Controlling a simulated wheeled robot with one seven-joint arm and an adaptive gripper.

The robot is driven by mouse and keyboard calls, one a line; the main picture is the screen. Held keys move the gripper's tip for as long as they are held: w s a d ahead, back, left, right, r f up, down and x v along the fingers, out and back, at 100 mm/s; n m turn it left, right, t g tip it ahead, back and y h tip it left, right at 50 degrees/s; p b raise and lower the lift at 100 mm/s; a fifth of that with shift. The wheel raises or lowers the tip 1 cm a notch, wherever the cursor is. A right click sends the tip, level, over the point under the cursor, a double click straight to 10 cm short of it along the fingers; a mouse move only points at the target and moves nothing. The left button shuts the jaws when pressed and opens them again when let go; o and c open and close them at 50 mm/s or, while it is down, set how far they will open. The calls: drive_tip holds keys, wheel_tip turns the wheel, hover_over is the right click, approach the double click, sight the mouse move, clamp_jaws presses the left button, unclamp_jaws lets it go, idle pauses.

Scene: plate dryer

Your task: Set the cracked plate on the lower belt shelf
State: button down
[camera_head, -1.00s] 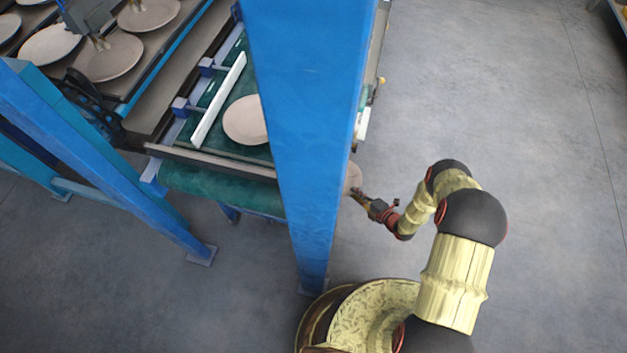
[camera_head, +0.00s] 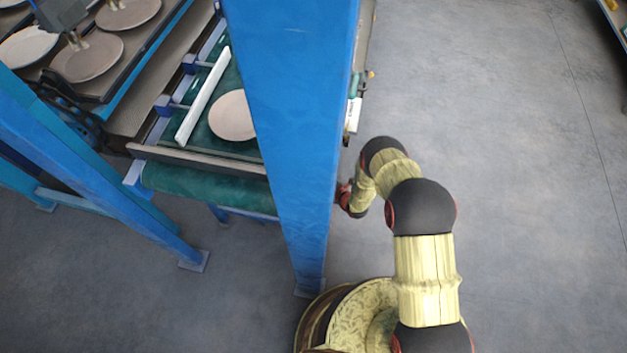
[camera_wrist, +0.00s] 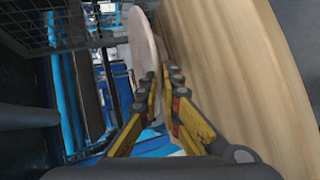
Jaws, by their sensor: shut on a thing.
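My gripper (camera_wrist: 162,92) is shut on a pale pinkish plate (camera_wrist: 146,45), seen nearly edge-on between the yellow fingers in the wrist view. No crack can be made out on it. In the head view the blue post hides this plate and the fingers; only my reddish wrist shows at the post's right edge. A green belt (camera_head: 205,188) lies left of the post, and part of it is hidden behind the post. Another round plate (camera_head: 232,116) lies flat on the green surface further back. I cannot tell which level is the lower belt shelf.
The wide blue post (camera_head: 290,110) stands between the belt and my arm. A white guide rail (camera_head: 203,97) runs beside the lying plate. Several plates sit on a rack (camera_head: 160,65) at upper left. The floor (camera_head: 500,130) to the right is clear.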

wheel_tip(320, 180, down, 3)
drive_tip(key=shift+d+f+b, duration=0.15)
drive_tip(key=shift+f+b, duration=0.05)
drive_tip(key=shift+b, duration=0.5)
drive_tip(key=c, duration=2)
unclamp_jaws()
drive_tip(key=shift+s, duration=0.1)
